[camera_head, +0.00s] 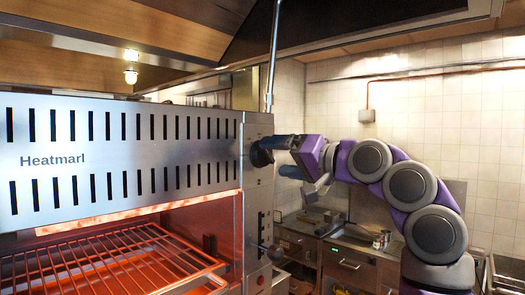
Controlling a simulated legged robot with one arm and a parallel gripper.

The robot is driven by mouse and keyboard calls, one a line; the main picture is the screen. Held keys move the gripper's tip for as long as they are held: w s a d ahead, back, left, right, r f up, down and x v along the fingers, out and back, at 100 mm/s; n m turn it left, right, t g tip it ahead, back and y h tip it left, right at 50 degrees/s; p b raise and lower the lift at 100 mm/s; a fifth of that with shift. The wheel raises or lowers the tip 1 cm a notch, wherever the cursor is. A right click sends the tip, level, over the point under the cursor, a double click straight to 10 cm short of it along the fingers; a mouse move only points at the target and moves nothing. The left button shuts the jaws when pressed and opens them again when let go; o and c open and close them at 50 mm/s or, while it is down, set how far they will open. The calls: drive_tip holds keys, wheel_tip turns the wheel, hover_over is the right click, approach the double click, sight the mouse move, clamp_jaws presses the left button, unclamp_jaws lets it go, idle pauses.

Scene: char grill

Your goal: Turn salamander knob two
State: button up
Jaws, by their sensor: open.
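The salamander (120,150) is a steel box marked "Heatmarl" that fills the left side, with an orange-lit rack inside. Its narrow control panel (257,195) stands on the right of the opening. A dark round knob (260,155) sits high on that panel. A second dark control (274,253) sticks out lower down. Which of them is knob two cannot be read. My gripper (283,158) comes from the right and is open, its dark fingers beside the upper knob. The upper finger overlaps the knob's edge in the picture, so contact cannot be told.
A small red control (261,280) is at the panel's bottom. A vertical metal pipe (273,60) rises above the salamander. Behind my arm are steel counter units (350,262) with items on top, and a tiled wall (440,110). A hood (400,25) hangs overhead.

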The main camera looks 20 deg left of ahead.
sight(271, 155)
drive_tip(key=shift+w+a+r, duration=0.15)
drive_tip(key=shift+w+a, duration=0.25)
drive_tip(key=shift+a, duration=0.15)
drive_tip(key=shift+w+d+r+p, duration=0.1)
drive_tip(key=shift+w+r+p, duration=0.1)
drive_tip(key=shift+w+p, duration=0.55)
drive_tip(key=shift+a+f, duration=0.15)
drive_tip(key=shift+a, duration=0.55)
drive_tip(key=shift+a+f, duration=0.1)
drive_tip(key=shift+a, duration=0.55)
drive_tip(key=shift+c, duration=0.4)
drive_tip(key=shift+s+a, duration=0.1)
drive_tip(key=shift+s, duration=0.05)
drive_tip(key=shift+c, duration=0.7)
drive_tip(key=shift+d, duration=0.4)
drive_tip(key=c, duration=0.8)
